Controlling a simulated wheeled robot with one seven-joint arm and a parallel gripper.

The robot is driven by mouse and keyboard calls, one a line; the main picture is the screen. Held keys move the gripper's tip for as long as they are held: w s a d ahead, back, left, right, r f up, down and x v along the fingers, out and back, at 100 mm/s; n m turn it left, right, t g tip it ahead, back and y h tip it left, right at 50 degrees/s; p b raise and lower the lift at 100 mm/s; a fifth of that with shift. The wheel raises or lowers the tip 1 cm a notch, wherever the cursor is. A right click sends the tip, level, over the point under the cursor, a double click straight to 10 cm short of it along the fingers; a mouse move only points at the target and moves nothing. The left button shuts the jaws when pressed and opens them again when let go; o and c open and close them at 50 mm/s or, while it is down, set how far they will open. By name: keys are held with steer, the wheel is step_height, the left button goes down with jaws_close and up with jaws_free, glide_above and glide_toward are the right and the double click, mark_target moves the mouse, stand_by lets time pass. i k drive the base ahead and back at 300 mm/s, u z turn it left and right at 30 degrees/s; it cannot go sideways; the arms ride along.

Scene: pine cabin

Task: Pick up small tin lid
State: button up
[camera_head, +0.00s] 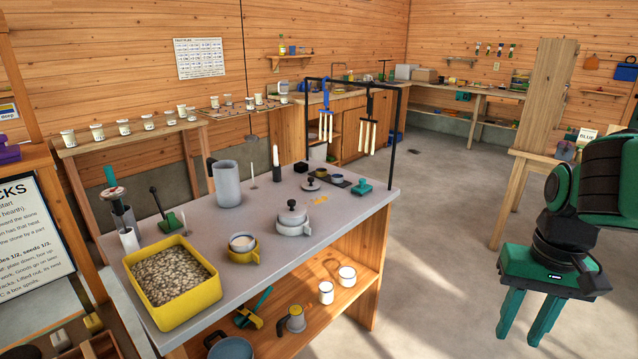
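A small grey metal lid with a dark knob (311,184) lies on the grey bench top, toward its back right part. A similar, larger-looking lid with a black knob (292,213) sits on a light grey pot (293,229) nearer the middle of the bench. I cannot tell for certain which one the task names; the loose one looks smaller. My gripper (522,331) is at the far right, pointing down over the floor, well away from the bench. Its two green fingers are apart with nothing between them.
Around the loose lid stand a black block (301,167), a dark tray with small cups (337,179), a green tool (362,187) and a white candle (276,163). Open floor (435,240) lies between gripper and bench.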

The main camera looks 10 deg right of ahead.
mark_target(310, 185)
steer(key=u, duration=0.05)
steer(key=i, duration=1.45)
